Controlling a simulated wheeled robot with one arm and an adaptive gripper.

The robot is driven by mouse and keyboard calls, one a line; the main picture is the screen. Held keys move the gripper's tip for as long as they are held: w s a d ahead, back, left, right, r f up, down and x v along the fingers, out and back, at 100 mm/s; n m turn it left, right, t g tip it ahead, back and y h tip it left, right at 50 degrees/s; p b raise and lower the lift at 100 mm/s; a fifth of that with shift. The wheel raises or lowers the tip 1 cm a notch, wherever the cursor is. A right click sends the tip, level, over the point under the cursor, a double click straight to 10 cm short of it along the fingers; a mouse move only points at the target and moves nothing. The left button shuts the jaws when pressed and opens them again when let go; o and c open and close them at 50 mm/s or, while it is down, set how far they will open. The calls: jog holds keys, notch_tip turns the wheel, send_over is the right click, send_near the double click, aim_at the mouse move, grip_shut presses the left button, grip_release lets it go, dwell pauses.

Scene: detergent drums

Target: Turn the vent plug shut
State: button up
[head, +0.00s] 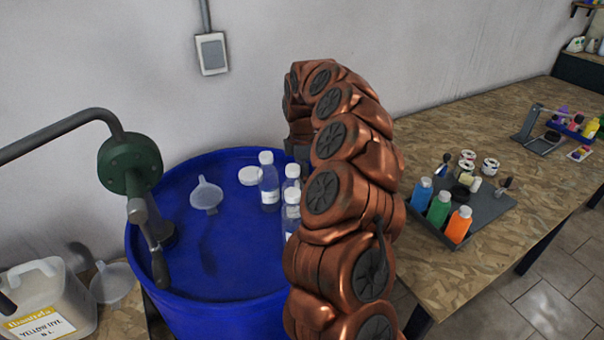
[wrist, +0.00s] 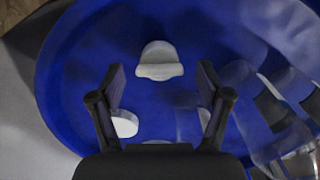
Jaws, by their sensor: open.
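The drum (head: 180,270) is blue, with a flat top that fills most of the wrist view (wrist: 85,60). A white plug with a raised crossbar (wrist: 160,58), which looks like the vent plug, sits on the drum top in the wrist view. Its bar runs roughly left to right. My gripper (wrist: 161,74) is open and empty above the drum, with a fingertip to either side of the plug's line and apart from it. In the head view my copper arm hides the gripper, and I cannot make out the plug there.
Clear bottles with white caps (head: 268,185) stand on the drum beside my arm. A white disc (head: 250,176), a funnel (head: 206,196) and a green hand pump (head: 130,163) are also there. A jug (head: 45,300) stands left; a bench (head: 500,225) with bottles stands right.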

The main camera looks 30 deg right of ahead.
jog(key=c, duration=1.2)
jog(key=shift+o, duration=0.2)
jog(key=shift+d+f+m+b, duration=0.1)
jog(key=shift+m+b, duration=0.2)
jog(key=shift+b, duration=0.05)
jog(key=shift+f+m+b, duration=0.1)
jog(key=shift+m+b, duration=0.8)
jog(key=m+b, duration=0.3)
jog(key=m, duration=0.1)
jog(key=shift+m+b, duration=0.3)
jog(key=shift+b, duration=0.05)
jog(key=m+b, duration=0.3)
jog(key=m, duration=0.1)
jog(key=shift+r+m+b, duration=0.25)
jog(key=shift+m+b, duration=0.5)
jog(key=shift+m, duration=0.75)
